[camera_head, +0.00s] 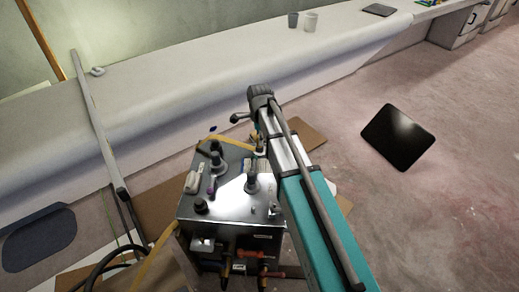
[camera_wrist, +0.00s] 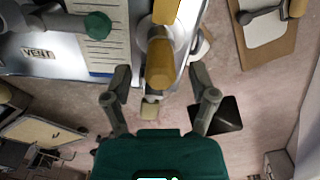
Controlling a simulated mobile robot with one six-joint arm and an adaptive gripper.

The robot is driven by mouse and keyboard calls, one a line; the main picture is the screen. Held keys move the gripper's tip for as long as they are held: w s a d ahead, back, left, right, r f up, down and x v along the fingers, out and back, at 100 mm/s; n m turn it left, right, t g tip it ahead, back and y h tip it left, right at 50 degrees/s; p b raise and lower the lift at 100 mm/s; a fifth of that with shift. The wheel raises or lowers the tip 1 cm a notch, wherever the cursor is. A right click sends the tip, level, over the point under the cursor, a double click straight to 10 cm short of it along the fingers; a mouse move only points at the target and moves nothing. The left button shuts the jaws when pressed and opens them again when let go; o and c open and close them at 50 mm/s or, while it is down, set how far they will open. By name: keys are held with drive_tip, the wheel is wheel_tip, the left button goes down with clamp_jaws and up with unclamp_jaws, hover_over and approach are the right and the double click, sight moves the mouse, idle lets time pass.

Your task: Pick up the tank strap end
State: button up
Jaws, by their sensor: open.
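A metal tank (camera_head: 226,190) with fittings on its top stands below my arm in the head view. A yellow-tan strap (camera_head: 232,140) crosses its far edge. In the wrist view a strap end (camera_wrist: 161,66), a yellow-brown strip, runs down from the top centre over the tank's edge. A small pale tab (camera_wrist: 150,108) shows just below it. My gripper (camera_wrist: 160,98) is open in the wrist view, one finger on each side of the strip's lower part. I cannot tell the depth between strip and fingers.
The tank top carries a printed sheet (camera_wrist: 97,35), a green-capped fitting (camera_wrist: 98,25) and a vent label (camera_wrist: 38,54). A dark panel (camera_head: 398,137) lies on the floor at right. A long white ledge (camera_head: 200,75) runs behind. The floor at right is mostly clear.

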sight(260, 151)
drive_tip(key=shift+f+b, duration=0.8)
drive_tip(key=shift+f, duration=0.3)
clamp_jaws()
